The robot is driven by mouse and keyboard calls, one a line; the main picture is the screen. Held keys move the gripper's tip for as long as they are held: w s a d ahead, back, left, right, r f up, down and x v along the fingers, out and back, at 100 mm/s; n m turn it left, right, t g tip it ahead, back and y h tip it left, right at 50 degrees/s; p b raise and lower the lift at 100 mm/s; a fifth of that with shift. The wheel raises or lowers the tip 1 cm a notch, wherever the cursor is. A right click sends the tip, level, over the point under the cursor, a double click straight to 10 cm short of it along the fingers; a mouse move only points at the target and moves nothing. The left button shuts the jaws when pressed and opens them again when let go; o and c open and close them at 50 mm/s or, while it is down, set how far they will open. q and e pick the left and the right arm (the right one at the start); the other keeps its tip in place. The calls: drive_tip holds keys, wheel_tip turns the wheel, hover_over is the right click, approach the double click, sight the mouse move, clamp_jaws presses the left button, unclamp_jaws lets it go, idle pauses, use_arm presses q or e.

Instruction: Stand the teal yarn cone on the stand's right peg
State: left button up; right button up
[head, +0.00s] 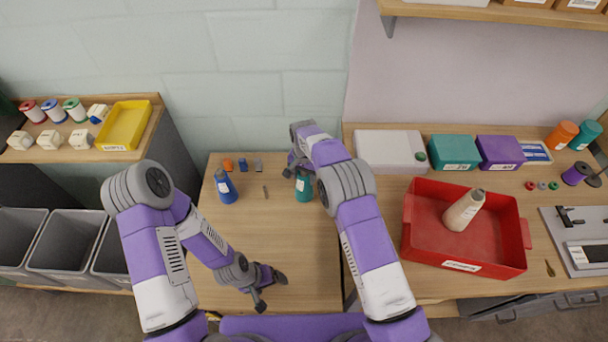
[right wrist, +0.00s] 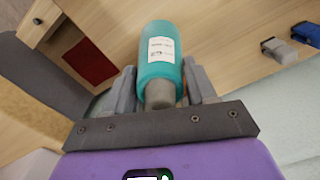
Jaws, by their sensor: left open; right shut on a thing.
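The teal yarn cone (head: 304,190) is at the right of the small wooden table in the head view, its top partly covered by my right gripper (head: 298,170). In the right wrist view the teal cone (right wrist: 161,52) sits between both fingers of my right gripper (right wrist: 165,88), its grey tip towards the palm and a white label on its side. My right gripper is shut on it. I cannot tell whether its base touches anything. A short thin peg-like piece (head: 265,191) shows left of it; I cannot make out the stand or its right peg. My left gripper (head: 268,288) is open and empty near the table's front.
A blue cone (head: 226,188) stands at the table's left. Small orange (head: 228,164), blue (head: 243,164) and grey (head: 258,164) pieces sit along the back. A red bin (head: 420,237) holding a cream cone (head: 463,211) is on the right bench. The table's middle is clear.

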drive_tip(key=shift+f+b, duration=0.55)
drive_tip(key=shift+f, duration=0.15)
drive_tip(key=o, duration=1)
drive_tip(key=shift+s, duration=0.1)
drive_tip(key=shift+r, duration=0.1)
